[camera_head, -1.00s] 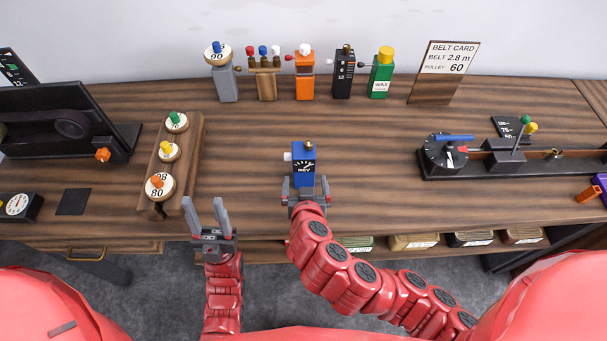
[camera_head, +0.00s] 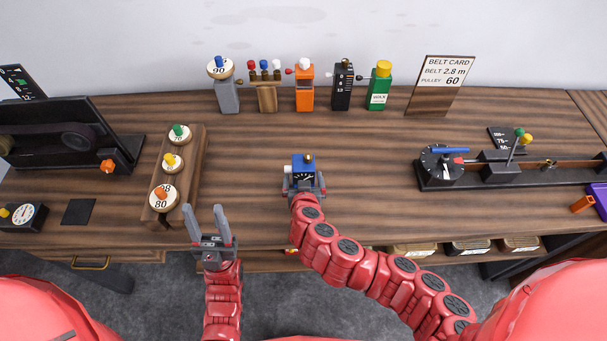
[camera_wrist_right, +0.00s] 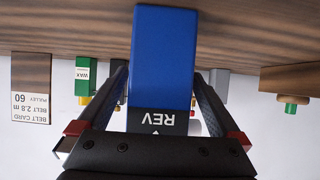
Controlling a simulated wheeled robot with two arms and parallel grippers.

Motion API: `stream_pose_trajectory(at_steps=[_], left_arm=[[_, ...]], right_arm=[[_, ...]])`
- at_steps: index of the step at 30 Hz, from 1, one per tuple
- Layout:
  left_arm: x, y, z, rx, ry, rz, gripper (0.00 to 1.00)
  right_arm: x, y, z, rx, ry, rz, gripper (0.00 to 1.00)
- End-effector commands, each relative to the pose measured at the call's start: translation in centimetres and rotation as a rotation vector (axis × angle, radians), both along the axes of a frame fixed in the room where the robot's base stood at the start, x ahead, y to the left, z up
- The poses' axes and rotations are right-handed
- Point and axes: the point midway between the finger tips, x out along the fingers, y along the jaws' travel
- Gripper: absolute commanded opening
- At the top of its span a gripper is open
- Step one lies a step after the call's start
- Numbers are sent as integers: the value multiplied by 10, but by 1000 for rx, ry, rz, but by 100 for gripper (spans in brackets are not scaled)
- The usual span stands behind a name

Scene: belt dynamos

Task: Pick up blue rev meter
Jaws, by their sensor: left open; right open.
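The blue rev meter (camera_head: 304,169) stands on the wooden bench near its front middle, with a dark dial face and a brass knob on top. My right gripper (camera_head: 304,184) is open around it, and its lower part is hidden by the gripper. In the right wrist view the blue rev meter (camera_wrist_right: 164,60) lies between the two fingers of the right gripper (camera_wrist_right: 160,85), with its REV label close to the palm. Finger contact cannot be told. My left gripper (camera_head: 207,222) is open and empty over the bench's front edge, left of the meter.
A wooden rack (camera_head: 187,150) with several numbered pulleys stands left. A grey post, an orange device (camera_head: 304,88), a black device (camera_head: 342,88) and a green wax block (camera_head: 379,87) line the back. A black rail apparatus (camera_head: 500,170) lies right. Bench around the meter is clear.

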Motion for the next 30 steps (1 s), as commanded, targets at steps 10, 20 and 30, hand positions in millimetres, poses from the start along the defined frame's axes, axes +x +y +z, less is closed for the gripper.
stream_pose_trajectory(at_steps=[10, 20, 30], left_arm=[[0, 0, 0, 0, 0, 0, 50], [0, 0, 0, 0, 0, 0, 50], [0, 0, 0, 0, 0, 0, 50]], right_arm=[[1, 0, -1, 0, 1, -1, 86], [1, 0, -1, 0, 1, -1, 26], [1, 0, -1, -2, -1, -1, 0]])
